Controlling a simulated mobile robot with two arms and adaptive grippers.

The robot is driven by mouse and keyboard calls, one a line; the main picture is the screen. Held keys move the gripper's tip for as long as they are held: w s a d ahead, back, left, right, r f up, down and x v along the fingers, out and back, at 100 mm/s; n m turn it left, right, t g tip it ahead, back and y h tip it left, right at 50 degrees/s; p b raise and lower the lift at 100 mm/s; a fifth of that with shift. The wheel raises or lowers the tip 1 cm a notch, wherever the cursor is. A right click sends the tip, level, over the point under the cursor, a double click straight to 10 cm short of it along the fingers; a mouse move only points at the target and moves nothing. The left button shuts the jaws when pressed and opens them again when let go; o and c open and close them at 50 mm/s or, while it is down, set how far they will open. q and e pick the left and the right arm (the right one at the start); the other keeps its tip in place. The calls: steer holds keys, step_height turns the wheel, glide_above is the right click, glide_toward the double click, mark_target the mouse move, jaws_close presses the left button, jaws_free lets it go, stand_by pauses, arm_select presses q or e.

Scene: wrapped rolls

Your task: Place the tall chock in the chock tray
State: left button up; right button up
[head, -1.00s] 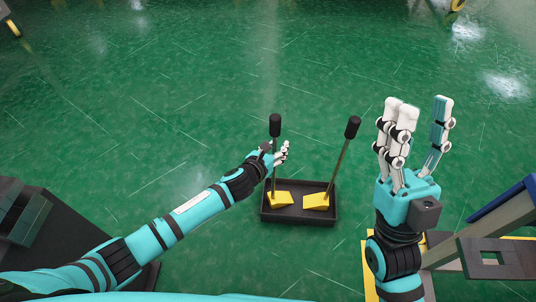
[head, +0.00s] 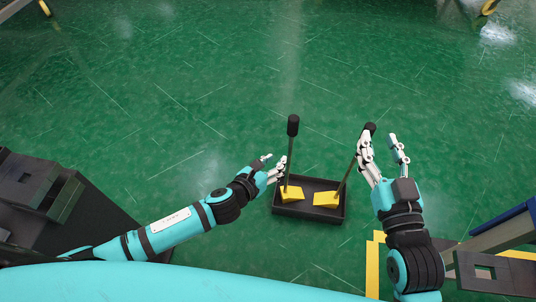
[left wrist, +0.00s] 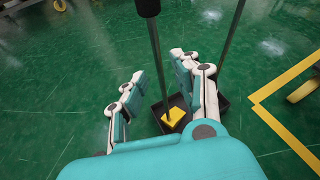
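The black chock tray (head: 308,218) is on the green floor. Two yellow chocks with dark upright handles stand in it; I cannot tell which is the tall one. The left chock (head: 291,195) has a nearly vertical handle; the right chock (head: 325,199) has a handle leaning right. My left gripper (head: 273,162) is open, just left of the left handle. The left wrist view shows that handle (left wrist: 158,60) in the gap between the spread fingers, with no clear grip. My right gripper (head: 381,143) is open, its fingers overlapping the right handle's upper part; contact is unclear.
A dark stand (head: 60,205) is at the left edge. A grey frame with a blue edge (head: 505,220) is at the right, beside yellow floor lines (head: 373,265). The floor beyond the tray is clear.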

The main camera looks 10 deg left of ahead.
arm_select(q)
steer(key=s+d+r+n+t+h, duration=0.15)
steer(key=s+r+n, duration=0.25)
steer(key=r+n, duration=1.05)
steer(key=s+a+r+n+t+y, duration=0.1)
steer(key=a+r+n, duration=0.3)
steer(key=n, duration=0.7)
steer(key=s+a+r+n+t+y, duration=0.2)
steer(key=a+r+n+t, duration=0.1)
steer(key=n, duration=0.8)
step_height(320, 180, up, 2)
steer(key=shift+s+a+r, duration=0.1)
steer(key=shift+s+a, duration=0.1)
steer(key=shift+a, duration=0.35)
